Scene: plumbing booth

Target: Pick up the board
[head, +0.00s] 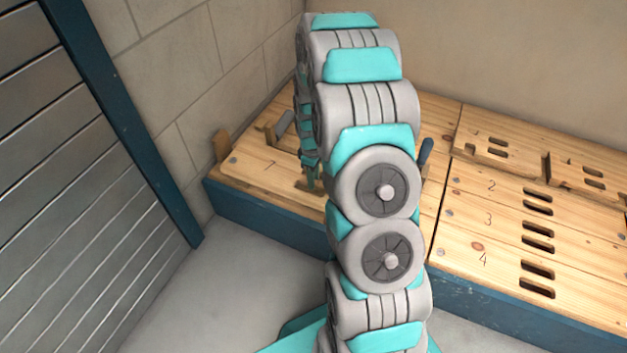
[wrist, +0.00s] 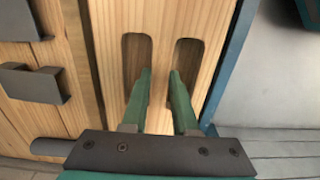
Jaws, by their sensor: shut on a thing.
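The board (wrist: 110,30) is pale wood with two rounded slots side by side. It fills the middle of the wrist view. My gripper (wrist: 162,74) has its two green fingers at these slots, one finger at each, shut on the strip of wood between them. I cannot tell how deep the fingertips reach or whether the board is lifted. In the head view my arm hides most of the gripper and the slots.
Several slotted boards marked 2, 3 and 4 (head: 500,262) lie on the right part of the blue-edged bench (head: 265,225). Dark metal brackets (wrist: 32,84) stand left of the board. A slatted metal shutter (head: 80,200) is at the left. Grey floor is clear in front.

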